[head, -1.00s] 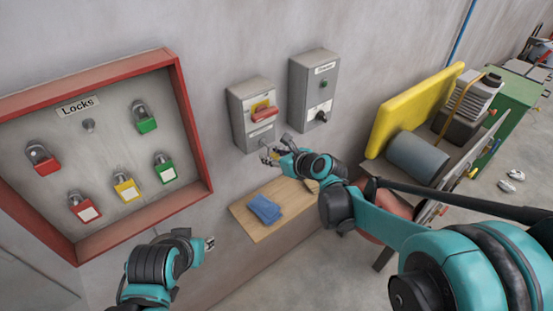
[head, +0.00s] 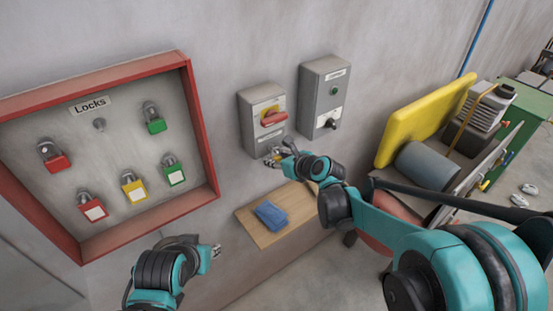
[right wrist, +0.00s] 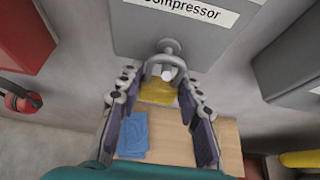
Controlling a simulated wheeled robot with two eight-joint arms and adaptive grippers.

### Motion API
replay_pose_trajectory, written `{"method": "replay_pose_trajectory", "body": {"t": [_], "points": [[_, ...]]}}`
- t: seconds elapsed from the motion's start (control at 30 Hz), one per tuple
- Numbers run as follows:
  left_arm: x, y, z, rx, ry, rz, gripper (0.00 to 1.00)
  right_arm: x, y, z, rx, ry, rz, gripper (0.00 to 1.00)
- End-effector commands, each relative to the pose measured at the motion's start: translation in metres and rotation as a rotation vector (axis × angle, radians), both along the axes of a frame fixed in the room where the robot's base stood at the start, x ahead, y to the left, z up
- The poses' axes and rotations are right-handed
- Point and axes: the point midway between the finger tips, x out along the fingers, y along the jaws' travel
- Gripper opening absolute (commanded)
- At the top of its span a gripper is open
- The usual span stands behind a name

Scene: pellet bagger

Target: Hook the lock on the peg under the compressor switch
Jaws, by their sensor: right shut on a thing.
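The compressor switch (head: 250,128) is a grey wall box with a red handle on a yellow plate. In the right wrist view its "Compressor" label (right wrist: 196,10) is at the top, with a round grey peg (right wrist: 169,46) below it. My right gripper (head: 273,160) is just under the box, shut on a yellow lock (right wrist: 158,92). The lock's grey shackle (right wrist: 150,68) points up and overlaps the peg's lower side in view; I cannot tell whether it is around the peg. My left gripper (head: 214,251) hangs lower left, away from the switch; its jaw opening is unclear.
A red-framed lock board (head: 203,140) at left holds several red, green and yellow locks and one bare peg (head: 99,124). A second switch box (head: 318,100) is right of the compressor switch. A wooden shelf (head: 292,222) with a blue cloth (head: 271,214) is below.

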Motion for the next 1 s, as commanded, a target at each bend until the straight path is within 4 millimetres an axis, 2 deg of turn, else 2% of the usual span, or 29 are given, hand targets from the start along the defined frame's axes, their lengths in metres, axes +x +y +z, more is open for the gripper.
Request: {"method": "replay_pose_trajectory", "body": {"t": [0.33, 0.37, 0.43, 1.0], "points": [[-0.0001, 0.0000, 0.0001, 0.000, 0.000, 0.000, 0.32, 0.0014, 0.0009, 0.0012, 0.003, -0.001, -0.001, 0.06], [-0.0001, 0.0000, 0.0001, 0.000, 0.000, 0.000, 0.32, 0.0015, 0.0009, 0.0011, 0.003, -0.002, -0.002, 0.40], [0.0000, 0.0000, 0.0001, 0.000, 0.000, 0.000, 0.32, 0.0015, 0.0008, 0.0012, 0.003, -0.002, -0.002, 0.58], [0.0000, 0.0000, 0.0002, 0.000, 0.000, 0.000, 0.32, -0.0011, -0.0009, 0.0030, 0.004, -0.002, -0.002, 0.59]]}}
